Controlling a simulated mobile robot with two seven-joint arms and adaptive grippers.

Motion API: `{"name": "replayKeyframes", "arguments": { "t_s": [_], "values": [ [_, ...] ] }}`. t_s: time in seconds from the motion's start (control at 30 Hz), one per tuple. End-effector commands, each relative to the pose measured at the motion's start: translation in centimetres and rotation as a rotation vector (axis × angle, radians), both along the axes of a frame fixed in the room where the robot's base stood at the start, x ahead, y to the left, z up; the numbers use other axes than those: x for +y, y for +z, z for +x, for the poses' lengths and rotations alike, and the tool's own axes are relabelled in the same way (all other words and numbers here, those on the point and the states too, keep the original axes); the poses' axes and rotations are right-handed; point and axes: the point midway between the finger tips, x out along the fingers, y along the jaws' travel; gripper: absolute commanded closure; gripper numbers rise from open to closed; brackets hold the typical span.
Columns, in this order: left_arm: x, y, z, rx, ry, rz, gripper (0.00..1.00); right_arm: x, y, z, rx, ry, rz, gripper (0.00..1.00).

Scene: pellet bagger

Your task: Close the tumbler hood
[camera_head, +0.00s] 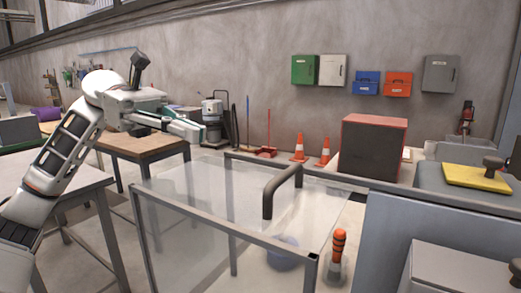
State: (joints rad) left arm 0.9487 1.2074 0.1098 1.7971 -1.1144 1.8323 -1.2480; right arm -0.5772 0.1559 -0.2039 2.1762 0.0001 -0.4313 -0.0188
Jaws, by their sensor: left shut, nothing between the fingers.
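The tumbler hood (205,222) is a clear box-like cover with grey metal edges in the middle foreground. A dark curved handle (282,188) stands up from it near its right side. I cannot tell from this view how far the hood is open. My left gripper (198,132) is shut and empty, held in the air above and beyond the hood's far left part, to the left of the handle and apart from it. My right gripper is not in view.
An orange-and-black-striped handle (338,245) stands by the hood's right corner. A grey machine body (400,235) fills the right. A wooden-topped table (140,148) and a grey table (75,188) stand left. Orange cones (299,148) and a red-topped box (373,147) are behind.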

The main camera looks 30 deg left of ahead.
Motion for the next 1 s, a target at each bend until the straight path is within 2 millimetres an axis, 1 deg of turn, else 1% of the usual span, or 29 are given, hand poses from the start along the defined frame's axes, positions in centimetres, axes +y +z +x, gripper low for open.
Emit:
{"name": "replayKeyframes", "arguments": {
  "t_s": [0.17,0.5,0.7,0.83,1.0],
  "values": [
    [-2.2,-0.3,0.0,-0.004,-0.005,0.000,1.00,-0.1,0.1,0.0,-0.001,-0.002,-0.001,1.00],
    [-8.7,-1.5,0.3,-0.005,-0.005,-0.001,1.00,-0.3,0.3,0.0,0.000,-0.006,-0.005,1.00],
    [-11.7,-2.2,0.5,-0.003,-0.005,-0.001,1.00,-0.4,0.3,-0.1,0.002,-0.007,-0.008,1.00],
    [-12.9,-2.5,0.6,-0.003,-0.003,-0.001,1.00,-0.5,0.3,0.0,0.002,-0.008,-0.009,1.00],
    [-13.4,-2.7,0.7,-0.001,-0.001,-0.001,1.00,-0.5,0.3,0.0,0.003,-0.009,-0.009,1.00]
  ]
}}
